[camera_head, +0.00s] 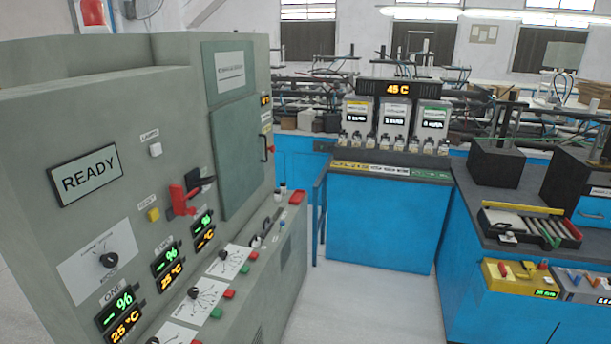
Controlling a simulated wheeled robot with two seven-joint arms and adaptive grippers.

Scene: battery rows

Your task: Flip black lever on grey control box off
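The grey control box (150,100) is a large cabinet filling the left side of the head view. A small black lever (201,179) sticks out from its front panel, just above and right of a red lever (181,201). I cannot tell the black lever's switch position for sure. A "READY" display (86,175) is on the panel to the left. Neither of my grippers is in view.
The box's lower ledge carries dials and red and green buttons (216,313). A blue bench (380,220) with a "45 C" machine (398,89) stands behind, and another blue bench (490,310) at right. Pale floor (370,305) lies open between them.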

